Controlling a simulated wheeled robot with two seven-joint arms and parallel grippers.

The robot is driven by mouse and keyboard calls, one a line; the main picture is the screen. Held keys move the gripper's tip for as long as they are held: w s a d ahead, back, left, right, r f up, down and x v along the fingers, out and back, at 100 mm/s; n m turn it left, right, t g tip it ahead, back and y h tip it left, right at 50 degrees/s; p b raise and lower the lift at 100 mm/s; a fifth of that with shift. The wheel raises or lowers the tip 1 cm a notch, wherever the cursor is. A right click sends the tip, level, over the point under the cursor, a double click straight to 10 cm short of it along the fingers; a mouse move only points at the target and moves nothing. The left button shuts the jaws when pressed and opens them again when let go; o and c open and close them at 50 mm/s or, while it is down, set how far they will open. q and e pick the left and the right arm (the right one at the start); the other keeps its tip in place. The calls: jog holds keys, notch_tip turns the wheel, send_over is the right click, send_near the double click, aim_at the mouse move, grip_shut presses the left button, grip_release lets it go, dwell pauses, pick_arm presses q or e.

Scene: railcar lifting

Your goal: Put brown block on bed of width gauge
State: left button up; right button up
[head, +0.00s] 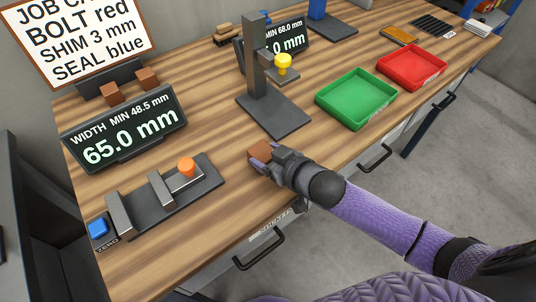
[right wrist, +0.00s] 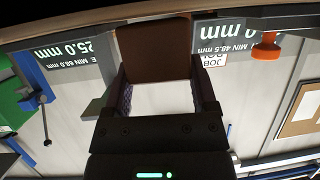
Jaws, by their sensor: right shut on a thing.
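The brown block (head: 261,151) is held between the fingers of my right gripper (head: 264,160), near the table's front edge. In the right wrist view the brown block (right wrist: 154,52) spans the gap between both fingertips. The height of the block over the table is hard to tell. The width gauge stands to the left of my right gripper; its dark bed (head: 141,207) lies between two upright grey jaws, with an orange knob (head: 186,167) at its right end. No block lies on the bed. Its display (head: 127,132) reads 65.0 mm. My left gripper is out of view.
A blue ZERO button (head: 98,228) sits at the gauge's left end. Behind my right gripper stands a height gauge (head: 258,75) with a yellow knob. Green (head: 340,98) and red (head: 411,66) trays are at right. Two brown blocks (head: 147,78) rest on a dark rack at back left.

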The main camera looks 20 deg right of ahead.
jog(key=shift+f, duration=0.15)
jog(key=o, duration=1.3)
